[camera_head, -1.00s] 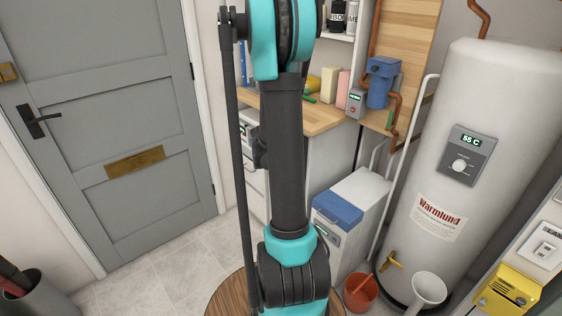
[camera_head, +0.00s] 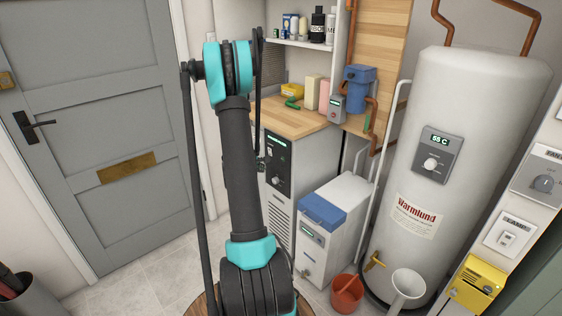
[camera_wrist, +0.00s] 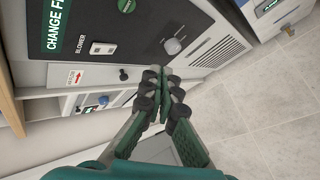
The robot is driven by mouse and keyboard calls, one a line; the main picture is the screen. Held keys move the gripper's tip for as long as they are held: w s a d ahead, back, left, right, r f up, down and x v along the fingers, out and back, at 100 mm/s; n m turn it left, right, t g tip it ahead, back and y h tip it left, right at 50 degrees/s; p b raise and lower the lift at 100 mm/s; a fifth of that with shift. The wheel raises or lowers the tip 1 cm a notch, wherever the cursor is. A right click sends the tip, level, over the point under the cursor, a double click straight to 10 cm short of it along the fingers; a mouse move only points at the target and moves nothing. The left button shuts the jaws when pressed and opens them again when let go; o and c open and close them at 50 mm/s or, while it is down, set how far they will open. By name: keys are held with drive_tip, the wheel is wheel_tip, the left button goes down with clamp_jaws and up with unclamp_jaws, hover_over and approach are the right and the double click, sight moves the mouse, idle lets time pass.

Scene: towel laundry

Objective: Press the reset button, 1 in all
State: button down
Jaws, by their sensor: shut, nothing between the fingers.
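My gripper (camera_wrist: 165,98) is shut and empty in the wrist view, its dark fingertips together in front of a machine's dark control panel (camera_wrist: 150,35). The panel appears tilted there. A small dark knob or button (camera_wrist: 124,74) sits beside a red-arrow label (camera_wrist: 77,77), near the fingertips. No label reading "reset" is legible. I cannot tell whether the fingertips touch anything. In the head view the panel (camera_head: 277,160) is partly behind my arm.
A white unit with a blue lid (camera_head: 322,208) stands right of the machine, then a tall boiler (camera_head: 465,150). The wooden counter (camera_head: 290,118) holds several items. Floor tiles by the door are clear.

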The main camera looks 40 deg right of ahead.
drive_tip(key=shift+d, duration=0.1)
drive_tip(key=d, duration=0.8)
drive_tip(key=shift+w+d, duration=0.3)
drive_tip(key=shift+d, duration=0.15)
idle(1.2)
drive_tip(key=shift+d, duration=0.3)
drive_tip(key=shift+w+d, duration=0.1)
drive_tip(key=shift+d, duration=0.25)
idle(0.6)
idle(0.4)
drive_tip(key=shift+a, duration=0.75)
drive_tip(key=shift+s+a, duration=0.15)
drive_tip(key=shift+a, duration=1.1)
drive_tip(key=shift+s+a, duration=0.15)
drive_tip(key=shift+a, duration=1.1)
